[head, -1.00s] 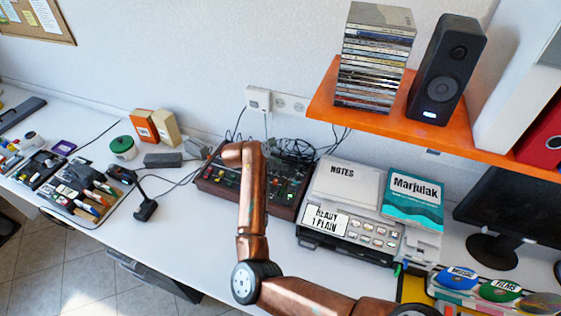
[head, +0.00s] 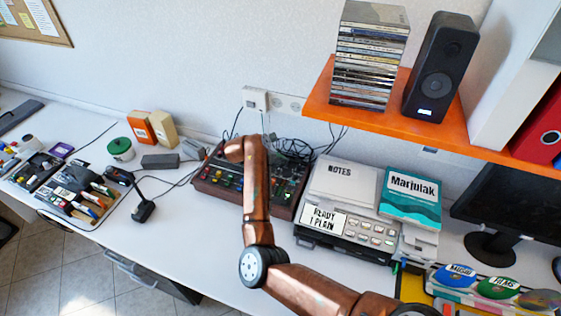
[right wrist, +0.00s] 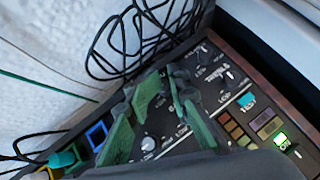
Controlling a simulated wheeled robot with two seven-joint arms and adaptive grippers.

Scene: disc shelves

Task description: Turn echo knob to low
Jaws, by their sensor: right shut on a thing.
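The dark console (head: 290,196) with knobs and coloured buttons sits on the desk below the orange shelf. A pale knob (right wrist: 148,144) shows between the fingers, nearer the wrist. My left gripper is not in view.
Black cables (right wrist: 110,45) lie in loops behind the console. The orange shelf (head: 400,127) overhangs at the back right. A small black stand (head: 143,208) is to the left, with clear desk in front.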

